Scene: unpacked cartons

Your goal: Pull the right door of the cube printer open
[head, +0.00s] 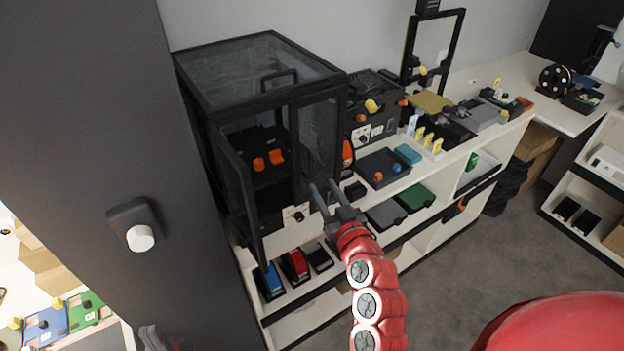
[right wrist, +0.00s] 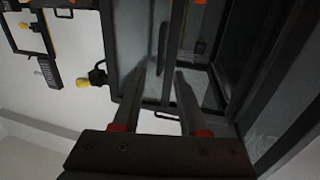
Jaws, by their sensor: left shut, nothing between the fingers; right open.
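The cube printer (head: 262,38) is a black-framed box with clear panels on the shelf unit. Its left door (head: 235,180) stands swung outward, and orange parts show inside. The right door (head: 319,140) is a clear panel in a black frame at the front right; I cannot tell whether it is slightly ajar. My right gripper (head: 322,199) is open at this door's lower part. In the right wrist view its fingers (right wrist: 160,72) overlap the door panel (right wrist: 130,35); contact is unclear. My left gripper (head: 150,332) is shut and empty at the bottom left, partly cut off.
A grey panel with a white knob (head: 140,238) fills the left. A black machine (head: 372,105), trays and small parts stand right of the printer. Bins (head: 294,264) sit on the shelf below. Grey floor (head: 455,265) is clear at right.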

